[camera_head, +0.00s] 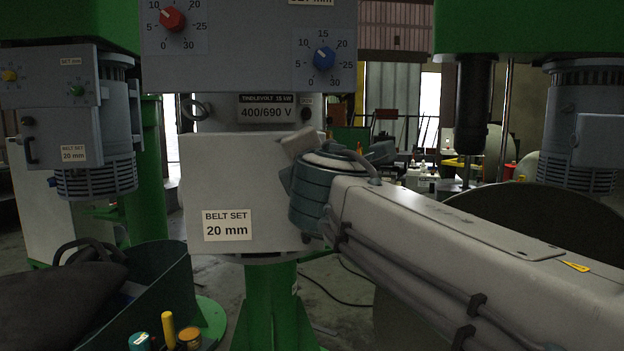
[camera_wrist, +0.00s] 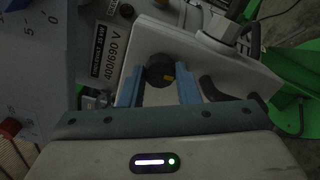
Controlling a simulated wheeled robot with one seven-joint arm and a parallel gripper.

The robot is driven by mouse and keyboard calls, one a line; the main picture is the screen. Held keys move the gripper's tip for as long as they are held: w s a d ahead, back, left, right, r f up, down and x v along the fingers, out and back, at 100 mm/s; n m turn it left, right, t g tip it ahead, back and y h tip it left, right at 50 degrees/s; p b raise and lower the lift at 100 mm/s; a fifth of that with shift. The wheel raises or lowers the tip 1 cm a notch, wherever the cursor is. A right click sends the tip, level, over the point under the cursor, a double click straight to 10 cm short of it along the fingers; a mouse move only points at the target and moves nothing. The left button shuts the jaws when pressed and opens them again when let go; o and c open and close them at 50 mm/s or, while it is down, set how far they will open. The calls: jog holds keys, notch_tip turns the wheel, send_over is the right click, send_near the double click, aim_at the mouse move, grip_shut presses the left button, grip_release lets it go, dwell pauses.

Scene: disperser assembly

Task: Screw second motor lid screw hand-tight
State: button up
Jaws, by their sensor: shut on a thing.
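In the wrist view, my gripper (camera_wrist: 160,88) has its two blue fingers on either side of a dark round screw knob (camera_wrist: 158,66) with a yellow mark. The jaws are shut on this knob, at the pale grey motor lid (camera_wrist: 150,38). The knob's threaded part is hidden. In the head view, the lid (camera_head: 212,165) is a grey box front labelled "BELT SET 20 mm", below the 400/690 V plate (camera_head: 266,113). My arm reaches in from the right and its wrist covers the lid's right side. My fingers cannot be made out there.
A control panel with a red dial (camera_head: 172,18) and a blue dial (camera_head: 323,59) overhangs the lid. A green column (camera_head: 271,305) stands below it. A dark open bin (camera_head: 165,285) is at lower left. Similar machines stand at both sides.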

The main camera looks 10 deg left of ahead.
jog(key=m+b, duration=0.1)
jog(key=m, duration=0.1)
jog(key=m+b, duration=0.1)
jog(key=b, duration=0.1)
jog(key=shift+f+m, duration=0.2)
jog(key=shift+m, duration=0.2)
jog(key=m+b, duration=0.3)
jog(key=shift+r+m+b, duration=0.1)
jog(key=shift+m+b, duration=1.6)
jog(key=shift+m, duration=1)
jog(key=o, duration=1)
jog(key=shift+c, duration=0.2)
